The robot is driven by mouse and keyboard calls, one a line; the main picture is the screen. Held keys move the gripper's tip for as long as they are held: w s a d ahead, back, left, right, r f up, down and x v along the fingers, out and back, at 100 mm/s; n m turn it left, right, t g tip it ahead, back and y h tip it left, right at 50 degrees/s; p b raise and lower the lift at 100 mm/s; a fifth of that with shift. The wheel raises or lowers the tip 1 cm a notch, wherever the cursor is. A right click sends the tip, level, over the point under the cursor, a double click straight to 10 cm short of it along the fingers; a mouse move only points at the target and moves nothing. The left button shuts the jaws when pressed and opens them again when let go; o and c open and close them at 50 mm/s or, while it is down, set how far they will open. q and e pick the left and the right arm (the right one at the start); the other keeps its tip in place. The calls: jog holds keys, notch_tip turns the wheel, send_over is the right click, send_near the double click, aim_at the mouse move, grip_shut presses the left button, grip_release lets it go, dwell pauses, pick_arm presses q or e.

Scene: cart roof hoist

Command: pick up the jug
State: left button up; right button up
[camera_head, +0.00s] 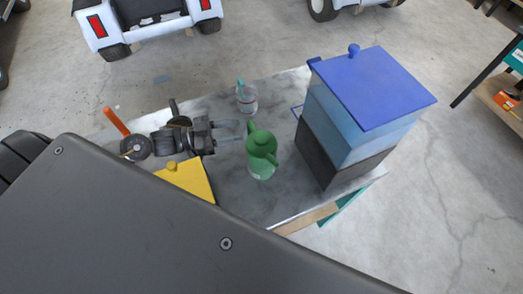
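The green jug (262,160) stands upright on the grey tabletop near the middle of the camera_head view. A raised green part sticks up at its upper left; I cannot tell whether it is the spout or the handle. My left gripper (241,132) comes in from the left, its two pale fingers apart and pointing right at the jug's upper left side. The fingertips are very close to the jug; I cannot tell whether they touch it. Nothing shows between the fingers. My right gripper is not in view.
A tall bin with a blue lid (372,85) stands just right of the jug. A small clear bottle (246,98) stands behind it. A yellow object (188,178) and an orange stick (117,121) are at the left. The grey tabletop (248,205) is clear in front of the jug.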

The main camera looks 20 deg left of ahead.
pick_arm(q)
jog(key=p+x, duration=0.2)
jog(key=x, duration=0.3)
jog(key=shift+w+d+f, duration=0.1)
jog(key=shift+w+f, duration=0.1)
jog(key=shift+w, duration=0.05)
jog(key=shift+w+d, duration=0.1)
jog(key=shift+d, duration=0.1)
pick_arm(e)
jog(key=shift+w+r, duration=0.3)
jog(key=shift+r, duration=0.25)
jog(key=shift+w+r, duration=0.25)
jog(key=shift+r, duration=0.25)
pick_arm(q)
jog(key=shift+a, duration=0.1)
jog(key=shift+c, duration=0.4)
grip_shut()
